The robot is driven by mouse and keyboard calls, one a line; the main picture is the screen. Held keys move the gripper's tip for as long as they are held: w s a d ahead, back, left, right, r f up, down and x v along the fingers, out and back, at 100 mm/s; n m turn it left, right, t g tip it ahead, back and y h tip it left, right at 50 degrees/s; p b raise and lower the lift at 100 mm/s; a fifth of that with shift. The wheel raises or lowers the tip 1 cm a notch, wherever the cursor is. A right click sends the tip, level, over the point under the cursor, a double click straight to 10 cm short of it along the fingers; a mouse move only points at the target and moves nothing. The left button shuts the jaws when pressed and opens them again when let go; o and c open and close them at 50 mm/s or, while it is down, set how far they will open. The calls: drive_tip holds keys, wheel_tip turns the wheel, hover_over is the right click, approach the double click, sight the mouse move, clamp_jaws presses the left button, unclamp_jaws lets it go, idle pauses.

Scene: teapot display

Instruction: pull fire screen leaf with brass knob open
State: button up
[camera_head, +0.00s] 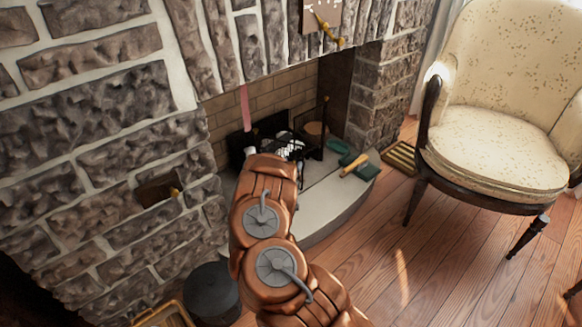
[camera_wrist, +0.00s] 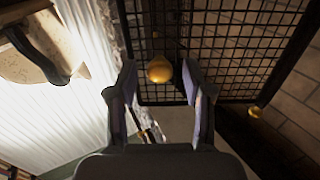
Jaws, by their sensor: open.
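In the wrist view, a black mesh fire screen leaf (camera_wrist: 222,35) fills the upper right. A round brass knob (camera_wrist: 159,71) on it shows between the tips of my gripper (camera_wrist: 159,78). The two fingers stand apart, one on each side of the knob in the picture; whether they touch it I cannot tell. A second brass knob (camera_wrist: 255,111) shows lower right on a dark frame. In the head view, my gripper (camera_head: 287,146) reaches into the fireplace opening, partly hidden by my arm. A dark screen leaf (camera_head: 322,125) stands just right of it.
A cream armchair (camera_head: 495,110) stands to the right on the wooden floor (camera_head: 400,265). Green and yellow objects (camera_head: 350,160) lie on the pale hearth (camera_head: 340,200). A dark round pot (camera_head: 210,290) sits at the lower left beside the stone wall (camera_head: 95,130).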

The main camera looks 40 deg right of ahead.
sight(291, 145)
drive_tip(key=shift+r, duration=5.05)
